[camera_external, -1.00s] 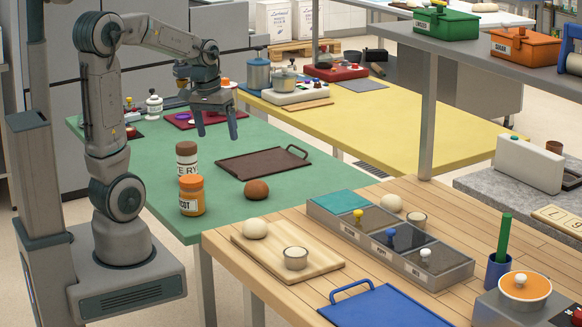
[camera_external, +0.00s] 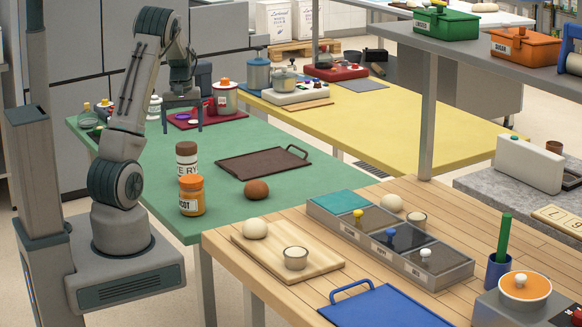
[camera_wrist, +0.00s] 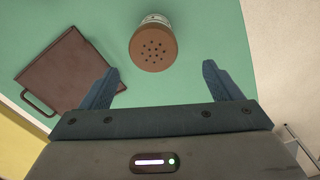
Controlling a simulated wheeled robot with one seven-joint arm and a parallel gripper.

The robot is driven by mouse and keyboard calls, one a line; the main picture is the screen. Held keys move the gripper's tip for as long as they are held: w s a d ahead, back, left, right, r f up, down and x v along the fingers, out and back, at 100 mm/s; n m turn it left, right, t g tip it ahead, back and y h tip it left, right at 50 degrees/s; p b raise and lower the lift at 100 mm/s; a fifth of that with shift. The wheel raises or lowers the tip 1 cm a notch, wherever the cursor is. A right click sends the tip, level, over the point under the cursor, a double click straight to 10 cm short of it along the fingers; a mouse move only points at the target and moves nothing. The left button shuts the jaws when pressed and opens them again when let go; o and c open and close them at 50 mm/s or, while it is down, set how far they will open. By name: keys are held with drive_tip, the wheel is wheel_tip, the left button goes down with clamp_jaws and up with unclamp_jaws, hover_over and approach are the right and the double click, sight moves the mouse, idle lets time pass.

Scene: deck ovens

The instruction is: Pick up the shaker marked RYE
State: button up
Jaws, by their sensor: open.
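The RYE shaker (camera_external: 187,168) is a white jar with a brown cap, upright on the green table; its label shows only partly, with "RY" readable. An orange jar (camera_external: 191,197) in front hides its lower part. My gripper (camera_external: 182,128) is open and empty, fingers pointing down, behind the shaker in the external view. In the wrist view, a shaker with a brown, holed cap (camera_wrist: 154,48) lies ahead of and between my open fingers (camera_wrist: 160,73), apart from both; its label is not readable there.
A dark brown tray (camera_external: 262,162) lies right of the shaker, also in the wrist view (camera_wrist: 66,72). A brown ball (camera_external: 256,190) sits near the table's front edge. A dark red mat (camera_external: 208,124) with small items lies behind. Green table (camera_external: 230,215) is clear between the ball and orange jar.

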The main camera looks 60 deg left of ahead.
sight(184, 143)
wheel_tip(184, 143, down, 4)
drive_tip(key=shift+r, duration=0.1)
drive_tip(key=shift+w+d+f+p, duration=0.15)
drive_tip(key=shift+f+p, duration=0.1)
drive_tip(key=shift+f, duration=0.65)
drive_tip(key=shift+w+d+f+p, duration=0.15)
drive_tip(key=shift+f+p, duration=0.15)
drive_tip(key=shift+f, duration=0.65)
drive_tip(key=shift+d+f+p, duration=0.15)
drive_tip(key=shift+f+p, duration=0.1)
drive_tip(key=shift+f, duration=0.65)
drive_tip(key=c, duration=1.2)
